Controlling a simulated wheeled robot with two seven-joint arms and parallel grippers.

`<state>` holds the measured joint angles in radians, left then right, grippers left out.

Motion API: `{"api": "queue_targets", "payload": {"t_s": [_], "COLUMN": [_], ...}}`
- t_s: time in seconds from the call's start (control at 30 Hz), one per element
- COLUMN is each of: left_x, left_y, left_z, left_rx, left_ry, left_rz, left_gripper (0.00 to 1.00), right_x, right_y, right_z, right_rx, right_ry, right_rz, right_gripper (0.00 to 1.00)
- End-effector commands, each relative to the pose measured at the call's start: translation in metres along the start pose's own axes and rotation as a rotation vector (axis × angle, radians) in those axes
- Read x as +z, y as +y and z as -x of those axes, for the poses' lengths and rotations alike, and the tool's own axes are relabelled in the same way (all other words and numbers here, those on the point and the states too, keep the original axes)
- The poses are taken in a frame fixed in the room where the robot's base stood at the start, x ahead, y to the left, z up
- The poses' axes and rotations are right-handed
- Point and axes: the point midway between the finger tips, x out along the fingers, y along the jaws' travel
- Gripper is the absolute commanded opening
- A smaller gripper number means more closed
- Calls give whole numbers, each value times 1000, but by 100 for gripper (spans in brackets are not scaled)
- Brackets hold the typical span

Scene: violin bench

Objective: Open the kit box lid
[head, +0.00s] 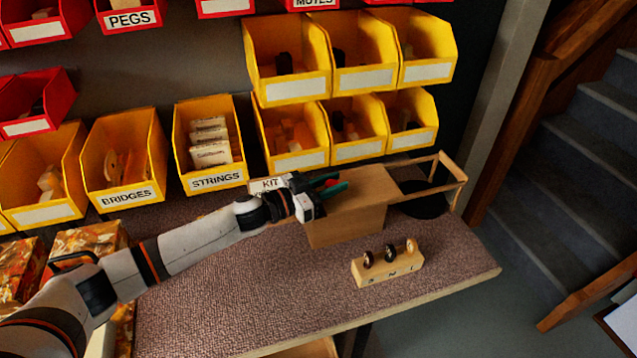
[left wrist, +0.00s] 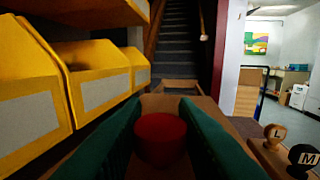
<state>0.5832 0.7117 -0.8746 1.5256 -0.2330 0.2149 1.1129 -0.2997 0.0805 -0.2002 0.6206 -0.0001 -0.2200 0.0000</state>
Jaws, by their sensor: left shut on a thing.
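The kit box (head: 347,222) is a brown wooden box on the bench, with its flat lid (head: 362,187) on top. A small KIT sign (head: 268,184) stands at its left. My left gripper (head: 336,186) is over the lid's left part, its green fingers shut on a red knob (left wrist: 160,138). In the left wrist view the green fingers (left wrist: 160,135) sit on either side of the knob, with the brown lid (left wrist: 205,112) beyond. The lid looks flat on the box; whether there is any gap under it I cannot tell. My right gripper is not in view.
A wooden block with several round pegs (head: 387,267) stands in front of the box. A wooden frame (head: 455,172) is at the box's right. Yellow bins (head: 297,152) hang close behind. Stairs (head: 590,150) lie beyond the right edge.

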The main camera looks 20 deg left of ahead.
Motion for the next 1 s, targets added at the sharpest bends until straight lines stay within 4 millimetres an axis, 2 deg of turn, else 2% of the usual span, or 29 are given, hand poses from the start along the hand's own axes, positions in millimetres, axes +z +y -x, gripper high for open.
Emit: {"api": "queue_targets", "payload": {"t_s": [0.1, 0.37, 0.4, 0.5, 0.83, 1.0], "left_x": [2, 1, 1, 1, 0, -2], "left_y": [-2, -2, -2, -2, -2, -2], "left_z": [-10, -10, -10, -10, -6, 16], "left_rx": [0, 0, 0, 0, 0, 1], "left_ry": [0, 0, 0, 0, 1, 4], "left_rz": [0, -2, -2, -2, -2, -1], "left_gripper": [0, 0, 31, 48, 48, 48], "right_x": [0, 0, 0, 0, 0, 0], "right_y": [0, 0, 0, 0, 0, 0], "right_z": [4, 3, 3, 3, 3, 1], "right_rx": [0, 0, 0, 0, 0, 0], "right_ry": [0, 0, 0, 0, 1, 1], "right_rz": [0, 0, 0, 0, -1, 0], "right_gripper": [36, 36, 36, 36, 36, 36]}}
